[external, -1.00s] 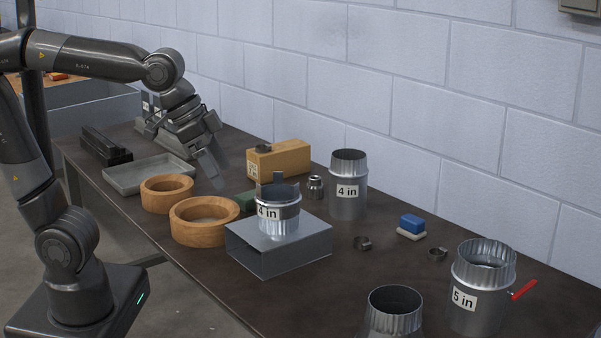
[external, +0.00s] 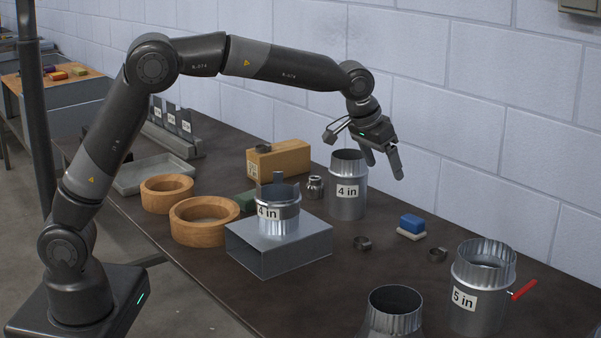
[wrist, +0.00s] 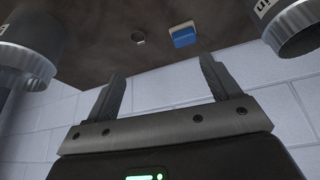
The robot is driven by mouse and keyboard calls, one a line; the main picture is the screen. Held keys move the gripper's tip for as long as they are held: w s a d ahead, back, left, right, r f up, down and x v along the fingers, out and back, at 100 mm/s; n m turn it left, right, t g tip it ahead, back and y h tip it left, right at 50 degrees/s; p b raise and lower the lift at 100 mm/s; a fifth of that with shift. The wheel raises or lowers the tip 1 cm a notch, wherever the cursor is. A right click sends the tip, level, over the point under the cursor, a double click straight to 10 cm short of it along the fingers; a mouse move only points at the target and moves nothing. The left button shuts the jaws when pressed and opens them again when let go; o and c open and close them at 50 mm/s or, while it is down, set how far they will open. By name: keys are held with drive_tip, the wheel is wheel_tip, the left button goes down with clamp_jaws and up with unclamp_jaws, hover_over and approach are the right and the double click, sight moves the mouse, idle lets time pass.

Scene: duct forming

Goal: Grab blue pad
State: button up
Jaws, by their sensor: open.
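The blue pad (external: 412,223) is a small blue block on a pale base, lying on the dark table to the right of the labelled 4 in pipe by the wall. It also shows in the wrist view (wrist: 183,36), near the top, beyond the fingers.
The 4 in pipe (external: 348,200) stands left of the pad. A metal box duct (external: 290,252) is at the centre.

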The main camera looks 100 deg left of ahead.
drive_tip(key=n, duration=0.2)
approach(406, 215)
drive_tip(key=shift+g+y, duration=0.3)
drive_tip(key=x, duration=1)
drive_tip(key=shift+w+d, duration=0.25)
drive_tip(key=shift+w, duration=0.1)
drive_tip(key=c, duration=1.1)
